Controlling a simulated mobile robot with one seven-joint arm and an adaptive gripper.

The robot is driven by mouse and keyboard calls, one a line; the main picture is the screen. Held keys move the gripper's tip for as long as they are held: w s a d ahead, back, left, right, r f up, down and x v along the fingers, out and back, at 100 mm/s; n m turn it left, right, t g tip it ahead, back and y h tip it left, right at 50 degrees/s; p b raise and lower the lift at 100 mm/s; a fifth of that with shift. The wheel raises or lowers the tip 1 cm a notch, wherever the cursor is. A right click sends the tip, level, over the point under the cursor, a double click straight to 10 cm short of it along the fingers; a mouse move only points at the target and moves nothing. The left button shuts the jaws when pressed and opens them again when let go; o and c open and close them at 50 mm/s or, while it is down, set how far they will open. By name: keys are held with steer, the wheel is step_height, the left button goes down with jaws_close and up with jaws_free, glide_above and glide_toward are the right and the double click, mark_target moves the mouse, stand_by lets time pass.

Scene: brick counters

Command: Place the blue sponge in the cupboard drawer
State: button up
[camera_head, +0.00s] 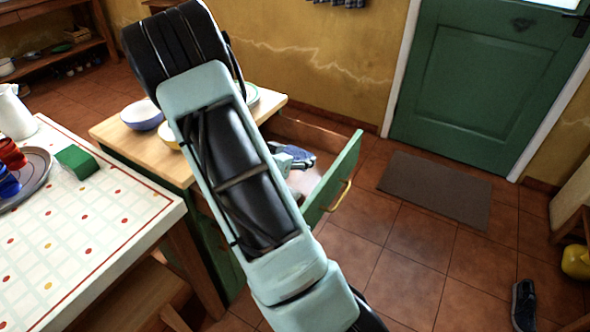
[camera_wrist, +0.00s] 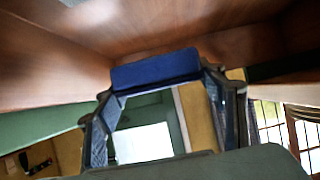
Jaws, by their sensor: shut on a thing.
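The blue sponge (camera_wrist: 155,70) is between the fingertips of my gripper (camera_wrist: 157,80) in the wrist view, and the gripper is shut on it. Brown wooden walls (camera_wrist: 60,70) surround the sponge there, apparently the inside of the drawer. Whether the sponge touches the drawer floor cannot be told. In the head view the cupboard drawer (camera_head: 335,185) is pulled open, with a green front and a yellow handle. Part of my gripper (camera_head: 293,155) shows over the drawer opening. My arm hides much of the cupboard and the sponge cannot be made out in that view.
The cupboard's wooden top (camera_head: 112,132) carries a blue-rimmed bowl (camera_head: 141,115) and a partly hidden yellow bowl (camera_head: 170,136). A table (camera_head: 100,225) at the left holds a green block (camera_head: 77,162) and a tray with cups. The floor right of the drawer is open, with a mat (camera_head: 435,190).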

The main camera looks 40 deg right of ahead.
mark_target(296, 172)
steer(key=w+f, duration=0.1)
steer(key=d+f, duration=0.1)
steer(key=shift+w+d+f+b, duration=0.25)
steer(key=shift+w+f+b, duration=0.05)
steer(key=shift+w+b, duration=0.1)
steer(key=shift+w+d+f+b, duration=0.15)
steer(key=shift+f+b, duration=0.25)
steer(key=shift+f, duration=1.3)
steer(key=shift+f, duration=0.15)
steer(key=o, duration=0.9)
steer(key=shift+a+r, duration=0.2)
steer(key=shift+r, duration=0.1)
steer(key=p+v, duration=0.2)
steer(key=v, duration=0.5)
